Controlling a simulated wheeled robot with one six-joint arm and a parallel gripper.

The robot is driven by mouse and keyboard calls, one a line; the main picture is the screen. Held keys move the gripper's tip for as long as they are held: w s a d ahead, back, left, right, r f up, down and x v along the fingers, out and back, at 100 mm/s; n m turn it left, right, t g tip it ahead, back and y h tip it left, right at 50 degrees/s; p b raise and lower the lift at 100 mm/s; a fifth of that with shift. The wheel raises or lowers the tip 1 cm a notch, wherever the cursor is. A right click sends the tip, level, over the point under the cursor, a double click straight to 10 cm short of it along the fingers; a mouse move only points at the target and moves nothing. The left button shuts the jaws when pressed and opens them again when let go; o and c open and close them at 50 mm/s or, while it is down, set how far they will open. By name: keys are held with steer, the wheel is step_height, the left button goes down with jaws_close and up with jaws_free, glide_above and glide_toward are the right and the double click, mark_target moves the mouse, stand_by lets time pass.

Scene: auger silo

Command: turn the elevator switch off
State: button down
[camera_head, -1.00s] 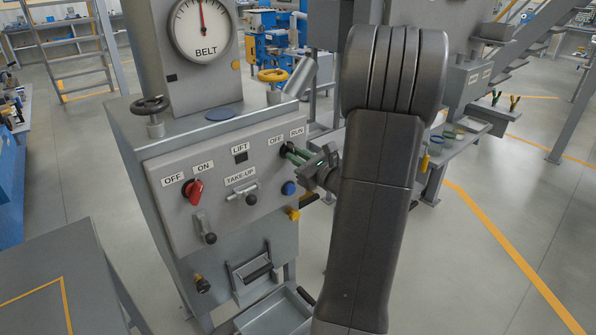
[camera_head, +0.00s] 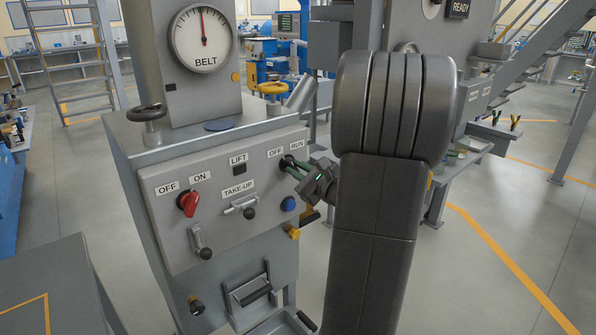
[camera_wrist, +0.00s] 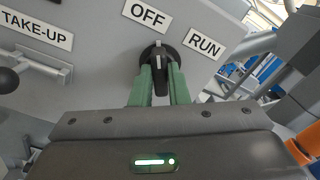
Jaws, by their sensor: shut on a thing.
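The switch is a black knob (camera_wrist: 158,60) between the labels OFF (camera_wrist: 148,14) and RUN (camera_wrist: 205,43) on the grey control panel. In the wrist view its white mark points up, closer to OFF than to RUN. My gripper (camera_wrist: 160,78) has its green fingers shut on the knob's handle, one on each side. In the head view my gripper (camera_head: 297,171) reaches the panel's upper right, and the fingers and my arm partly hide the knob.
A red knob (camera_head: 187,203) marked OFF and ON sits at the panel's left. A yellow handwheel (camera_head: 272,88) stands behind.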

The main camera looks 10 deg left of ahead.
steer(key=c, duration=1.4)
jaws_free()
steer(key=shift+d, duration=0.1)
steer(key=v, duration=1.3)
steer(key=shift+s+d, duration=0.25)
steer(key=x, duration=1.4)
steer(key=shift+d, duration=0.1)
